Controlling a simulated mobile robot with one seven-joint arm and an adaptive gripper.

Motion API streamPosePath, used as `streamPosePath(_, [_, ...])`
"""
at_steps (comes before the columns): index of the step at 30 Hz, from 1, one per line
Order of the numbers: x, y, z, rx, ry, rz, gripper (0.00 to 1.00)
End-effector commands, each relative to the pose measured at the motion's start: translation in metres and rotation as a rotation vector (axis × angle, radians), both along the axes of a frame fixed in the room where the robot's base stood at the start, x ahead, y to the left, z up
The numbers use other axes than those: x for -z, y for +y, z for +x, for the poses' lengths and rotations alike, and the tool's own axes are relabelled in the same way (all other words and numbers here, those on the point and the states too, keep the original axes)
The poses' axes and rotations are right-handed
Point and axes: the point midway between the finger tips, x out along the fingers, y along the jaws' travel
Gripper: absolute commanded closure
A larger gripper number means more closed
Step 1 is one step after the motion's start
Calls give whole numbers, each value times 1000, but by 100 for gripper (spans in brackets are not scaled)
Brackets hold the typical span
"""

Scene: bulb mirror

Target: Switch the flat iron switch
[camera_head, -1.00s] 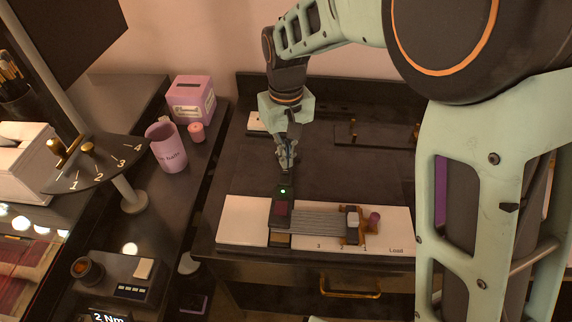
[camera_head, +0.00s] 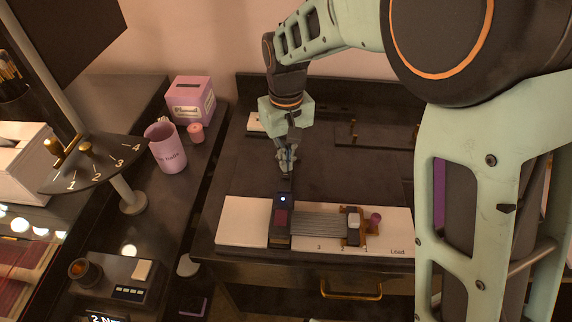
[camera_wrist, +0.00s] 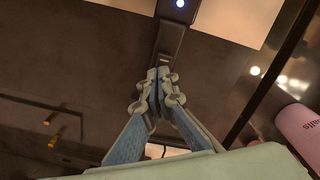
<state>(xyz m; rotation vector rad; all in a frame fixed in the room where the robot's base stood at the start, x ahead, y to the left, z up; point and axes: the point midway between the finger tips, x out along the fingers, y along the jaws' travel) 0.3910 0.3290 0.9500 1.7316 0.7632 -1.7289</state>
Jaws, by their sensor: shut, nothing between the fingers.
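A white board (camera_head: 240,222) lies on the dark vanity top and bears a dark device with a red patch (camera_head: 281,217). I take the dark device to be the part with the switch. A small light (camera_head: 283,199) on it glows bluish white; it also shows at the top of the wrist view (camera_wrist: 180,3). My gripper (camera_head: 287,165) is shut and empty, pointing down at the far end of the dark device. In the wrist view, the fingertips (camera_wrist: 159,76) meet over the dark bar (camera_wrist: 170,40); I cannot tell whether they touch it.
A pink cup (camera_head: 167,148), pink box (camera_head: 191,99) and numbered dial (camera_head: 100,165) stand to the left. The dark top behind the board is mostly clear.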

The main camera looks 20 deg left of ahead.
Motion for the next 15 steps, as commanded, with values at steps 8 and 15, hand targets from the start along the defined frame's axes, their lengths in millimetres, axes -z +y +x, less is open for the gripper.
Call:
streamPosePath(8, [-22,-1,0,0,1,-1,100])
streamPosePath(15, [-41,0,0,0,1,-1,100])
